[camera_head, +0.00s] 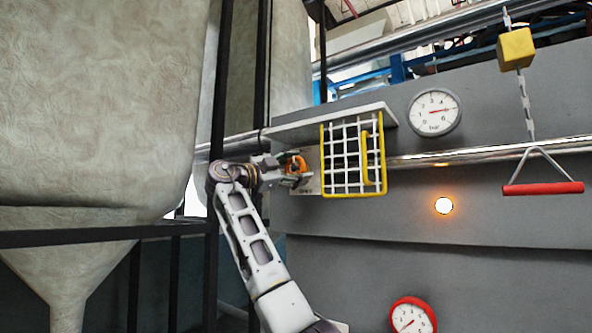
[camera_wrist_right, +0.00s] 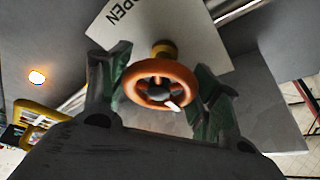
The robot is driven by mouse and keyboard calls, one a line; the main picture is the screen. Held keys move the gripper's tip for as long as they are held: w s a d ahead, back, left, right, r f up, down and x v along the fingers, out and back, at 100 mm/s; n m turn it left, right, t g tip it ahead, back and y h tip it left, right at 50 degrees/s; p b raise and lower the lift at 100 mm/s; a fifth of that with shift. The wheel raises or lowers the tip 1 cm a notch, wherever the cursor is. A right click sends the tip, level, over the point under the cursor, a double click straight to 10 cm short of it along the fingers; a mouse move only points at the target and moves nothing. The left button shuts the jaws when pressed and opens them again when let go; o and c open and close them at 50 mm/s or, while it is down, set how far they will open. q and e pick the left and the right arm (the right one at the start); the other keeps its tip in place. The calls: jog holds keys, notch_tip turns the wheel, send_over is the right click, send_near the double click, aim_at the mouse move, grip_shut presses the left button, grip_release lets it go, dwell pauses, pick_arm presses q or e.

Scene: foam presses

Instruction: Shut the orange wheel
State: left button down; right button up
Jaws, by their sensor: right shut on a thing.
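The orange wheel (camera_head: 297,164) is a small handwheel on the grey machine wall, just left of the yellow-framed guard. My right gripper (camera_head: 287,170) reaches it from the left. In the right wrist view the wheel (camera_wrist_right: 161,69) sits between the two green-padded fingers (camera_wrist_right: 163,82), which are shut on its rim. A white marker shows on the wheel's lower right side. A white plate (camera_wrist_right: 178,24) behind the wheel reads "OPEN"; the rest of its lettering is hidden. My left gripper is not in view.
The yellow-edged wire guard (camera_head: 354,195) stands right of the wheel, under a grey ledge (camera_head: 330,123). A large hopper (camera_head: 95,110) and dark frame posts stand left. A gauge (camera_head: 434,112), lit lamp (camera_head: 444,206), red-handled pull (camera_head: 543,188) and red-rimmed gauge (camera_head: 412,317) are farther right.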

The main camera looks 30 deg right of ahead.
jog(key=shift+m, duration=0.3)
jog(key=o, duration=1)
jog(key=shift+v, duration=6.05)
jog(key=shift+w+r, duration=0.1)
